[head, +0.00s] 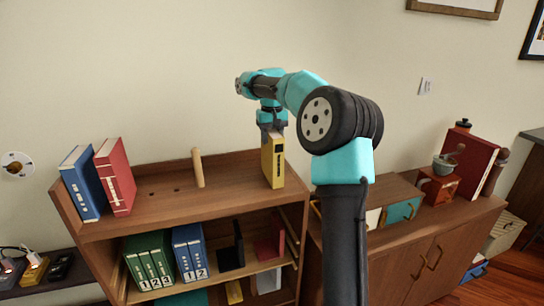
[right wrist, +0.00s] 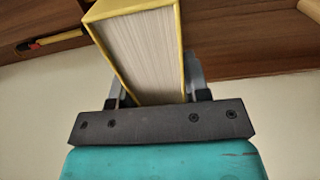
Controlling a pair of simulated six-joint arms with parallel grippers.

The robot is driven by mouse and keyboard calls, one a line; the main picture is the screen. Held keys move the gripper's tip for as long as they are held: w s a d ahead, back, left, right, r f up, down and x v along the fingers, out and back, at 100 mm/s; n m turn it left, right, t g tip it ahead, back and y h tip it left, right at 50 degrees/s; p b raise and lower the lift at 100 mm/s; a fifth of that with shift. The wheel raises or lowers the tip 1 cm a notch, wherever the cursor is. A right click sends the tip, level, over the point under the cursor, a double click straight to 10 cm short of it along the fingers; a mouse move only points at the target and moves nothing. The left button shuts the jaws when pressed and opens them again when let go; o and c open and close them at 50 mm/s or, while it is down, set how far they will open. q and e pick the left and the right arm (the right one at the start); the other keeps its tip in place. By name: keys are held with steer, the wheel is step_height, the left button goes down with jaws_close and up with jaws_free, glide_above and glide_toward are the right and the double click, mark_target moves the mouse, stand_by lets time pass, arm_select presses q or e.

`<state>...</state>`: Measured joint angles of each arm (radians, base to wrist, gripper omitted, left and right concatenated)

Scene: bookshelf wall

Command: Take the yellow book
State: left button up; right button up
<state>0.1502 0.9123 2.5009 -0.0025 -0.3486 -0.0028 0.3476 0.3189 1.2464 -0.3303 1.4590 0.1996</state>
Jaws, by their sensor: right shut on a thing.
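The yellow book (head: 273,162) is upright at the right part of the bookshelf's top board (head: 225,199) in the head view. My right gripper (head: 272,133) comes down from above and is shut on the book's upper end. In the right wrist view the yellow book (right wrist: 145,50) shows its white page edges between the two fingers of my right gripper (right wrist: 158,95). I cannot tell whether the book's bottom touches the board. My left gripper is not in view.
A blue book (head: 82,183) and a red book (head: 115,177) lean at the top board's left end. A wooden peg (head: 197,168) stands mid-board. A cabinet (head: 430,250) stands at right.

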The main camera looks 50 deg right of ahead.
mark_target(272, 130)
jaws_close()
steer(key=shift+r, duration=0.15)
stand_by(0.4)
steer(key=shift+r, duration=1.7)
steer(key=s+a+r, duration=0.1)
steer(key=s+a, duration=0.9)
steer(key=a, duration=0.2)
steer(key=shift+s+r, duration=0.2)
steer(key=shift+a, duration=0.15)
